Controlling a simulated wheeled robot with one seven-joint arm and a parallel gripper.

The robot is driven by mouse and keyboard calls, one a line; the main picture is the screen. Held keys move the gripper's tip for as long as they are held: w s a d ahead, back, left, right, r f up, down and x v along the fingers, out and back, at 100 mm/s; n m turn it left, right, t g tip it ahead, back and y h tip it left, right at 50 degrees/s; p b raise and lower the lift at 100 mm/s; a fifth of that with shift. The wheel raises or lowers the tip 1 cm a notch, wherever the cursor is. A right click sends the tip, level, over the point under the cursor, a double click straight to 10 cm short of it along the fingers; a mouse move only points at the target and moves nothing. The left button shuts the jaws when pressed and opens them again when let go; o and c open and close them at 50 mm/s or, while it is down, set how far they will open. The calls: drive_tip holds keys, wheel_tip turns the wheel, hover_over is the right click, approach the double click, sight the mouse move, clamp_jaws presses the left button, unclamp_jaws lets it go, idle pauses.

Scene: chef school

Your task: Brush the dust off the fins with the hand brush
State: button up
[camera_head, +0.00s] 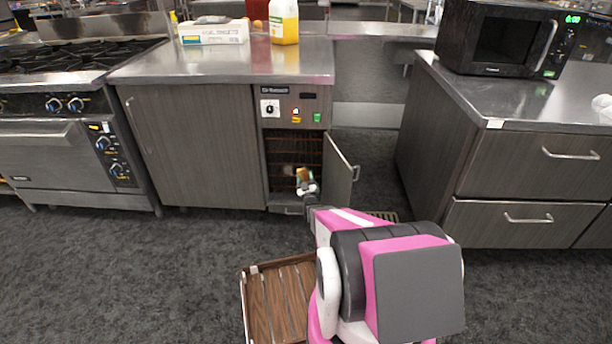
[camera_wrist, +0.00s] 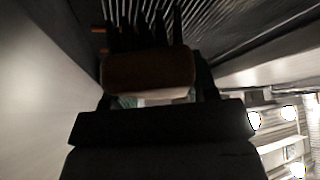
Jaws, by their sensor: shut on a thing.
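My gripper (camera_head: 307,189) is shut on the hand brush (camera_head: 303,174) at the open compartment under the counter. In the wrist view the brush (camera_wrist: 150,72) is a brown block between my two fingers (camera_wrist: 155,92), with dark bristle tufts pointing away from me. The fins (camera_wrist: 235,18) are thin, light parallel strips beyond the bristles in the wrist view. In the head view the dark compartment (camera_head: 283,148) shows horizontal lines behind the brush. The bristle tips overlap the fins in the picture; I cannot tell whether they touch. Dust is not clear to see.
The compartment's door (camera_head: 339,178) stands open on the right, close to my arm. A control panel (camera_head: 291,107) is above the opening. A brown slatted panel (camera_head: 262,301) lies low in front, left of my arm. Drawers (camera_head: 525,165) stand to the right. The floor at left is clear.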

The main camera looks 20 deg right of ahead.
drive_tip(key=shift+s+a, duration=0.1)
drive_tip(key=shift+s, duration=0.25)
drive_tip(key=shift+s+a, duration=0.25)
drive_tip(key=shift+s, duration=0.5)
drive_tip(key=shift+s+a, duration=0.25)
drive_tip(key=shift+s, duration=0.45)
